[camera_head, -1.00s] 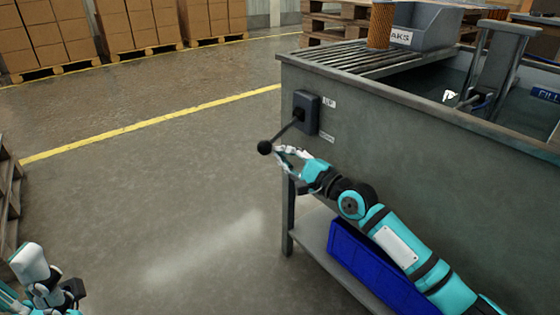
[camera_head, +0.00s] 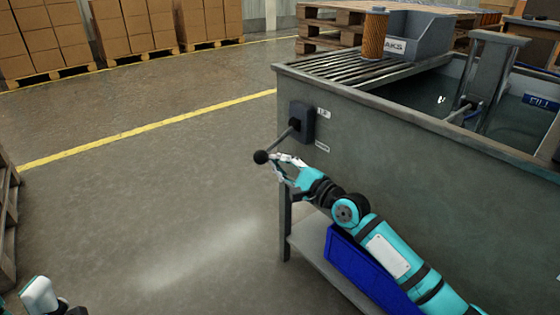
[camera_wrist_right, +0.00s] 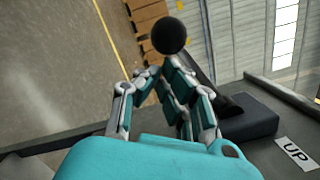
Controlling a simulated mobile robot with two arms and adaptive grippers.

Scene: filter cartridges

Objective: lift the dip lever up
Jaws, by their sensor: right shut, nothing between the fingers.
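The dip lever is a dark rod with a black ball knob (camera_head: 261,157). In the right wrist view the knob (camera_wrist_right: 168,36) is just beyond my fingertips, with the rod partly hidden behind the fingers. My right gripper (camera_head: 277,161) is shut and empty, close beside the knob, on its right in the head view. Whether it touches the knob or rod I cannot tell. An UP label (camera_wrist_right: 297,152) is beside the box.
The grey tank (camera_head: 420,150) fills the right side, with a slatted rack (camera_head: 345,66), an orange filter cartridge (camera_head: 375,35) and a grey bin (camera_head: 417,36) on top. A blue crate (camera_head: 345,262) is on the shelf below. Open floor lies to the left.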

